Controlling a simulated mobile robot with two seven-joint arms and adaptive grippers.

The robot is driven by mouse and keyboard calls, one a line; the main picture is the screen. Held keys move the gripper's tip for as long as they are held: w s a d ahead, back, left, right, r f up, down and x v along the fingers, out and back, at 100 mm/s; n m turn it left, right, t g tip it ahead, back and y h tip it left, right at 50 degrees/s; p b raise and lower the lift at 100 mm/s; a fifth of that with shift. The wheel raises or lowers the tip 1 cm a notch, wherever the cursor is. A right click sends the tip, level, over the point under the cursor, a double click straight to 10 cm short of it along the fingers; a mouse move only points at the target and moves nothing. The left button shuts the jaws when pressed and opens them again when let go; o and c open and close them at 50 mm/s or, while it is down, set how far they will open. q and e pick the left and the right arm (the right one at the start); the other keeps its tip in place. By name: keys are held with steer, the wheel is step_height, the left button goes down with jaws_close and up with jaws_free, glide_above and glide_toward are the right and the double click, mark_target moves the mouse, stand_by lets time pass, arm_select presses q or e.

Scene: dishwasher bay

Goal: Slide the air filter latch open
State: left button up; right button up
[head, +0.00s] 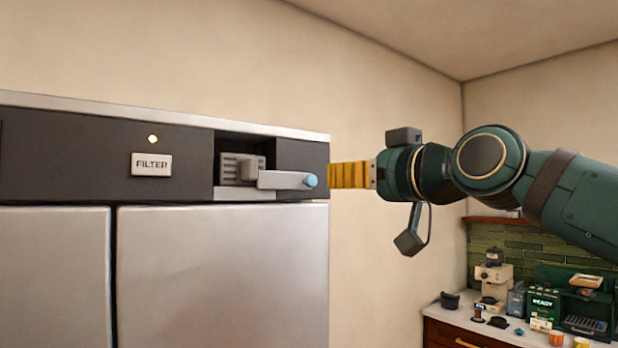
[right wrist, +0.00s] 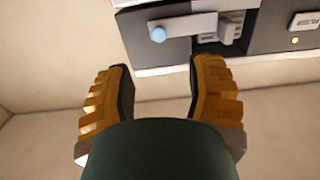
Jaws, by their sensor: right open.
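The air filter latch (head: 288,180) is a light grey bar with a blue round tip, at the right end of the dark top panel. It crosses the lower right edge of a recess that holds a grey slotted block (head: 240,168). The latch also shows in the right wrist view (right wrist: 188,27), above my fingers. My right gripper (right wrist: 160,75) is open and empty, its two yellow ribbed fingers apart. In the head view it (head: 335,175) is at the panel's right end, just right of the blue tip. Whether it touches the panel cannot be told. My left gripper is out of view.
A white FILTER label (head: 151,164) and a small lit yellow lamp (head: 153,139) are left of the recess. Large steel doors (head: 222,265) are below. A counter (head: 470,318) with several small appliances stands at the lower right. The wall between is bare.

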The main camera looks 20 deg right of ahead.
mark_target(314, 181)
steer(key=p+x, duration=0.2)
steer(key=x, duration=0.9)
steer(key=shift+w+f, duration=0.1)
steer(key=shift+w, duration=0.15)
jaws_close()
steer(key=shift+d, duration=0.1)
